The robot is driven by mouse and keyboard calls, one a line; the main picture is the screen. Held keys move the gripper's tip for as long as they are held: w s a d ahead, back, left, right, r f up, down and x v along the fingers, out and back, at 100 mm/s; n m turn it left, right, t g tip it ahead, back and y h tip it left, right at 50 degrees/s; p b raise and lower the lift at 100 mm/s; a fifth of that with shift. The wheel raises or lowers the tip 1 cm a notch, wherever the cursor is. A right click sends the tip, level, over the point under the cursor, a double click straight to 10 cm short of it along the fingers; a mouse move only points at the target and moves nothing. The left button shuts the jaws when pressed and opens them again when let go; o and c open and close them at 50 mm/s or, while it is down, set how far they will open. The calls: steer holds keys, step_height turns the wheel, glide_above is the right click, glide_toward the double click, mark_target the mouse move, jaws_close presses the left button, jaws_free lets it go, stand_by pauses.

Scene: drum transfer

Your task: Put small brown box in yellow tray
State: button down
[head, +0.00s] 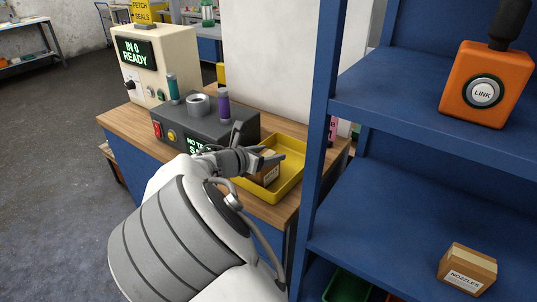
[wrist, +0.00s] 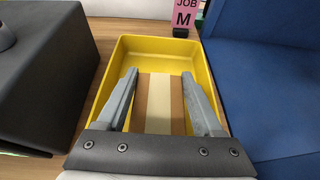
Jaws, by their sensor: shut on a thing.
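The small brown box (head: 268,174) is held between the two fingers of my gripper (head: 268,158), over or inside the yellow tray (head: 290,187). In the wrist view the box (wrist: 160,103), brown with a pale tape strip, fills the space between the fingers of my gripper (wrist: 160,90). The yellow tray (wrist: 160,55) lies around and beyond it. I cannot tell whether the box touches the tray floor. My gripper hides part of the box.
A dark grey machine (head: 205,128) stands left of the tray on the wooden bench. A blue shelf (head: 420,130) rises close on the right, bearing an orange LINK unit (head: 487,85) and a NOZZLES box (head: 467,268). A pink JOB M card (wrist: 185,15) stands behind the tray.

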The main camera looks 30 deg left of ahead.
steer(key=shift+r, duration=0.1)
steer(key=shift+c, duration=0.2)
jaws_free()
steer(key=shift+s+r, duration=0.15)
steer(key=shift+s, duration=0.1)
steer(key=p+v, duration=0.1)
steer(key=v, duration=1)
steer(key=shift+s, duration=0.25)
